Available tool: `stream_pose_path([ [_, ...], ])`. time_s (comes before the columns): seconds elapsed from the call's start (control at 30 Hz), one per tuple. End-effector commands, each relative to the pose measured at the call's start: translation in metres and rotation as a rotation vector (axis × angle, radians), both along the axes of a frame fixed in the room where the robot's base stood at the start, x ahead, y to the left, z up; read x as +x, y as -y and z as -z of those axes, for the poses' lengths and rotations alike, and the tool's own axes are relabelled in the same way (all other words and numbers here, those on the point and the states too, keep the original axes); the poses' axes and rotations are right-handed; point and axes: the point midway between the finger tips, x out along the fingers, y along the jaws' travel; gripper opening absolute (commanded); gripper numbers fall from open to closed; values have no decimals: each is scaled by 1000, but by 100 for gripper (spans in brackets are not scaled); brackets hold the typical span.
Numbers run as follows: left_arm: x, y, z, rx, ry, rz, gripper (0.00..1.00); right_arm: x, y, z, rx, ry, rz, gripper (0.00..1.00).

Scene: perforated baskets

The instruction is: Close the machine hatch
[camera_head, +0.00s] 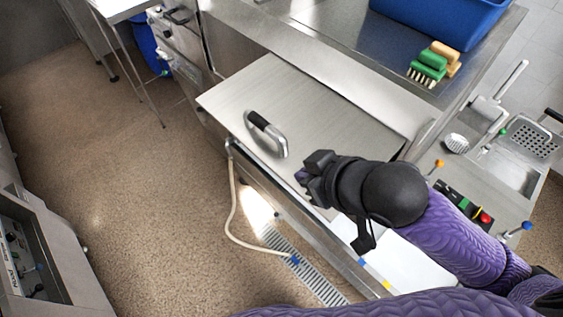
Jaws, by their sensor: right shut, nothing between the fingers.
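The machine hatch (318,112) is a broad brushed-steel panel in the centre, jutting out from below the steel counter edge. It looks tilted outward rather than flush with the machine. My right gripper (312,176) is black, shut and empty. It is over the front edge of the hatch, right of and nearer than the handle. Whether it touches the panel I cannot tell. My right wrist hides part of the hatch's front right. My left gripper is not in view.
A blue basket (445,18) and green and tan brushes (430,62) stand on the counter (335,35). A pale hose (233,205) runs to a floor drain (305,268). The floor at left is clear.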

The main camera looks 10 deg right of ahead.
Motion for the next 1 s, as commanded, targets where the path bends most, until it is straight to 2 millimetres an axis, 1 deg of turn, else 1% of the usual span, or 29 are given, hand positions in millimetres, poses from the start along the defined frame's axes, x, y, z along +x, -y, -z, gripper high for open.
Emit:
stream_pose_path([
  [0.03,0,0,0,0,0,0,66,5,1,-9,-11,23,-30,0],
  [0.1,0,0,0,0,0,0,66,8,3,-16,-15,27,-55,0],
  [0.2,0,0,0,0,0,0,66,10,6,-21,-18,21,-66,0],
  [0.27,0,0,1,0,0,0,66,12,6,-20,-15,19,-65,0],
  [0.37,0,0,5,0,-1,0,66,19,1,-10,-11,16,-65,0],
  [0.43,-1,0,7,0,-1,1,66,27,-5,0,-12,17,-64,0],
  [0.77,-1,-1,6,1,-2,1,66,70,-33,49,-15,18,-65,0],
  [0.8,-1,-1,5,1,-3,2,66,70,-32,57,-17,16,-65,0],
  [0.9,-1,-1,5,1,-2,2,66,70,-31,73,-17,18,-65,0],
  [1.0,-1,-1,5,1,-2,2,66,70,-30,83,-16,19,-65,0],
])
